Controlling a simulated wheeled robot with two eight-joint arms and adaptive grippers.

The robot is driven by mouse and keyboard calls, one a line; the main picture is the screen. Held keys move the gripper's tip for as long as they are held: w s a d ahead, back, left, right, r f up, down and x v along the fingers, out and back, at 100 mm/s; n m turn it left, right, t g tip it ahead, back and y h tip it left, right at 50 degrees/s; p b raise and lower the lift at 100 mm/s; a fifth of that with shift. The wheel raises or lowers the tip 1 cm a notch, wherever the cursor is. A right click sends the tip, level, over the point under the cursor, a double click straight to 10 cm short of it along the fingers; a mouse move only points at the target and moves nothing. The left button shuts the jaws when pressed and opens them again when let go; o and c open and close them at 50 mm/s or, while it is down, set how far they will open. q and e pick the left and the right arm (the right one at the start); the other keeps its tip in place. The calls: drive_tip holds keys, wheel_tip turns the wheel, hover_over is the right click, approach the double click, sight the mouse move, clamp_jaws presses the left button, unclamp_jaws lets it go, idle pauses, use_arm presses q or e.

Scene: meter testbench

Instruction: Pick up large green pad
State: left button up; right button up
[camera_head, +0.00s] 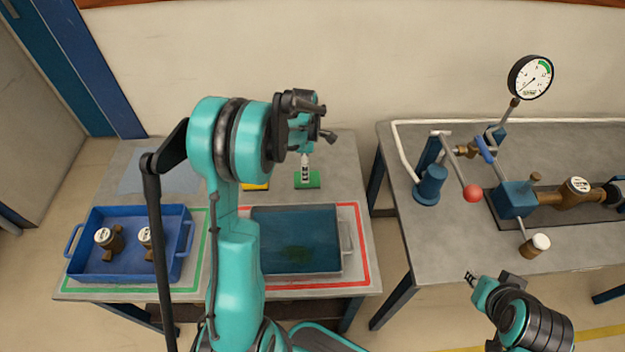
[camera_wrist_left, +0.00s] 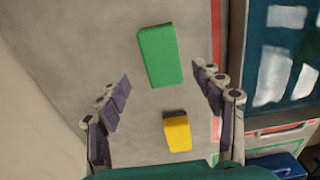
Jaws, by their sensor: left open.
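The large green pad (camera_head: 314,181) lies flat on the left bench, behind the dark tray. In the left wrist view the green pad (camera_wrist_left: 159,55) shows whole, with nothing on it. My left gripper (camera_head: 305,179) points down above it and covers part of it in the head view. In the wrist view the left gripper (camera_wrist_left: 162,74) is open and empty, its fingers on either side of the pad and apart from it. My right gripper (camera_head: 470,277) is in front of the right bench, far from the pad; its jaw opening is too small to judge.
A smaller yellow pad (camera_head: 256,187) lies near the green one; it also shows in the wrist view (camera_wrist_left: 177,132). The dark tray (camera_head: 344,255) sits in a red outline. A blue tray (camera_head: 187,253) holds brass meters. The right bench (camera_head: 430,260) carries a gauge and pipework.

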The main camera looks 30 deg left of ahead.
sight(314, 176)
use_arm(q)
drive_tip(key=f, duration=0.2)
drive_tip(key=f+b, duration=0.2)
drive_tip(key=f, duration=0.1)
drive_tip(key=shift+d+f, duration=0.3)
drive_tip(key=shift+d, duration=0.05)
drive_tip(key=shift+r, duration=0.1)
drive_tip(key=shift+c, duration=0.6)
drive_tip(key=c, duration=1.1)
